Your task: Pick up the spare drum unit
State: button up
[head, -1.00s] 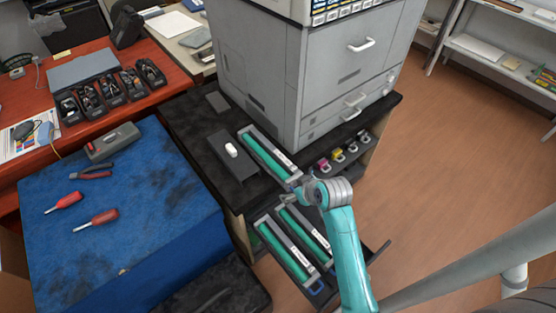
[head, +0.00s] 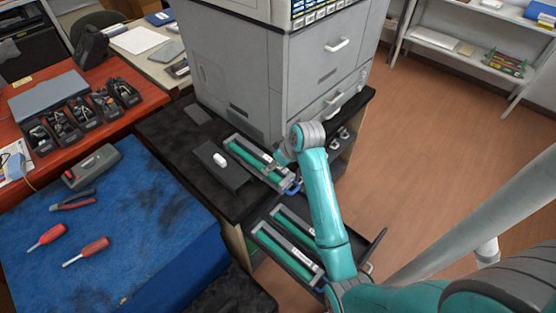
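A drum unit with a green roller and grey frame (head: 246,150) lies on the black cabinet top in front of the printer. Two more green-roller drum units, an outer one (head: 285,252) and an inner one (head: 292,226), lie side by side in the open drawer below. No mark that I can read tells which is the spare. My gripper (head: 283,158) is over the right end of the unit on the cabinet top. My wrist hides most of it, so the fingers and any contact are unclear.
The big grey printer (head: 240,75) stands just behind. A black block with a white piece (head: 220,158) is left of the top unit. A blue-covered table (head: 110,240) holds red screwdrivers and pliers. The drawer (head: 375,245) juts out over the floor. Open floor lies right.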

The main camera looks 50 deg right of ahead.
jog(key=shift+x, duration=3.4)
jog(key=c, duration=1.6)
jog(key=shift+r, duration=3.55)
